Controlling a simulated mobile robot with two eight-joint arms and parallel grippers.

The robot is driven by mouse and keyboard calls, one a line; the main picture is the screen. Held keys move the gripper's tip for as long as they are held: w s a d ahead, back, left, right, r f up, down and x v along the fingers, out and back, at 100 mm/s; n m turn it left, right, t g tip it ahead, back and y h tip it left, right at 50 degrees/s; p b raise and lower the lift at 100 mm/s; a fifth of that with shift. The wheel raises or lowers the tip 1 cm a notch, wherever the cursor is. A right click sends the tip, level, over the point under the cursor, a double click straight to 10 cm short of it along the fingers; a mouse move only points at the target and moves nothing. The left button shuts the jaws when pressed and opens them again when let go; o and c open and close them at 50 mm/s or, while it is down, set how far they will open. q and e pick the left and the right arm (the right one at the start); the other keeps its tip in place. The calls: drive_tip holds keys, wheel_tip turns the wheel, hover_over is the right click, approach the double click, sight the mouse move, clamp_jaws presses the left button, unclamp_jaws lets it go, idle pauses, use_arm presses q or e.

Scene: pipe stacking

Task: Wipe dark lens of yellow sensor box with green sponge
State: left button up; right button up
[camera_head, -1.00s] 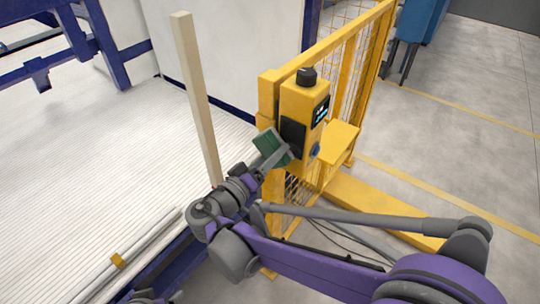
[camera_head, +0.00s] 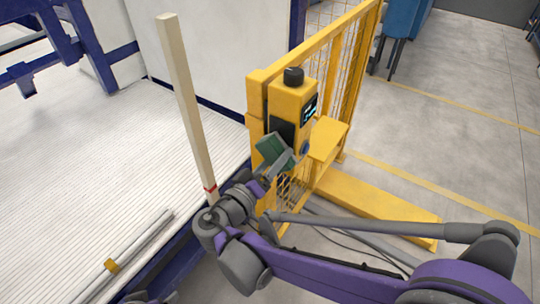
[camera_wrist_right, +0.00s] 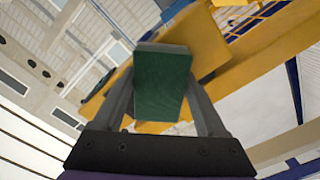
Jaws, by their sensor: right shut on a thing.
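The yellow sensor box (camera_head: 292,98) is mounted on the yellow guard fence, with a black knob on top and a lit display on one side. Its dark lens (camera_head: 283,127) is on the face toward the pale post, and its lower part is hidden behind the green sponge (camera_head: 270,150). My right gripper (camera_head: 283,161) is shut on the sponge, which is tilted at the lens; I cannot tell whether they touch. In the right wrist view the sponge (camera_wrist_right: 163,85) sits between both fingers, with a yellow body (camera_wrist_right: 196,42) behind it. My left gripper is not visible.
The yellow fence (camera_head: 258,92) carries a yellow ledge (camera_head: 326,138) right of the box. A pale upright post (camera_head: 185,110) stands close left of my right wrist. White pipes (camera_head: 60,170) cover the left side. Open floor (camera_head: 450,130) lies to the right.

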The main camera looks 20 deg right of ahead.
sight(261, 154)
drive_tip(key=shift+s+d+p, duration=0.3)
drive_tip(key=shift+s+d, duration=0.8)
drive_tip(key=shift+s, duration=0.2)
drive_tip(key=shift+w+a, duration=0.7)
drive_tip(key=shift+w, duration=0.25)
drive_tip(key=shift+w+a, duration=0.75)
drive_tip(key=shift+w, duration=0.25)
drive_tip(key=shift+w+a, duration=0.7)
drive_tip(key=shift+w, duration=0.25)
drive_tip(key=shift+b+v, duration=0.3)
drive_tip(key=shift+v, duration=2.7)
drive_tip(key=shift+s, duration=0.1)
drive_tip(key=shift+v, duration=1.45)
